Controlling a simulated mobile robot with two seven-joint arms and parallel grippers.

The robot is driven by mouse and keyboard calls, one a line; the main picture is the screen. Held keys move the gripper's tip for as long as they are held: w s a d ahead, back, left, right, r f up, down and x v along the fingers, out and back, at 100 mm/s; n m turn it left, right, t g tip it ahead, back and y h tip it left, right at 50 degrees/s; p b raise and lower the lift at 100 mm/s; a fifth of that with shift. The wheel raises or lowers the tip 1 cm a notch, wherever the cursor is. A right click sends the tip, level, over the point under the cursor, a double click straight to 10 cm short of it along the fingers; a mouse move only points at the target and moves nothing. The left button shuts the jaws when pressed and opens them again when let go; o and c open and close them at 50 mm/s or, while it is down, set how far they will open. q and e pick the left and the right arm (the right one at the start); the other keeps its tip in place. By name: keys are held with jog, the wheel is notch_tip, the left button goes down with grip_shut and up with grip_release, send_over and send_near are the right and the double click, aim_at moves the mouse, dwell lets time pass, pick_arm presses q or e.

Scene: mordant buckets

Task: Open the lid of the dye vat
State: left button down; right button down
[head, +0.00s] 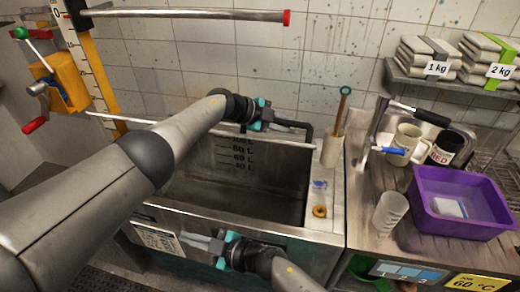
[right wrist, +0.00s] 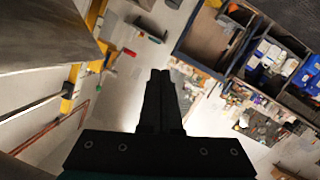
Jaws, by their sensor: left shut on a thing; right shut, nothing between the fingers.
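The dye vat (head: 285,228) is a metal-rimmed basin in the head view. Its dark inside and litre marks show, so its mouth is uncovered at least in large part. My left gripper (head: 279,126) is over the vat's back side, shut on a dark bent bar (head: 308,131) that looks like the lid's handle. The lid's panel is not clearly made out; my left arm hides part of that area. My right gripper (head: 192,242) is shut and empty in front of the vat's front rim, and its closed fingers show in the right wrist view (right wrist: 160,90).
Right of the vat, a counter holds a purple tub (head: 462,228), a white cup (head: 390,213), mugs and a tap. A red-tipped metal bar (head: 200,14) juts out above. A yellow crank unit (head: 62,85) stands at left. Folded bags fill a wall shelf (head: 445,82).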

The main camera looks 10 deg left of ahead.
jog(key=s+a+r+n+g+h, duration=0.2)
jog(key=s+n+g+h, duration=0.5)
jog(key=s+n, duration=0.35)
jog(key=w+d+n+t+h, duration=0.4)
jog(key=w+d+t+h, duration=0.4)
jog(key=w+d+t, duration=0.4)
jog(key=w+d+r+t, duration=0.2)
jog(key=w+r+t, duration=0.4)
jog(key=w+r, duration=0.35)
jog(key=w, duration=1.1)
jog(key=shift+w+a+n, duration=0.15)
jog(key=shift+n, duration=0.2)
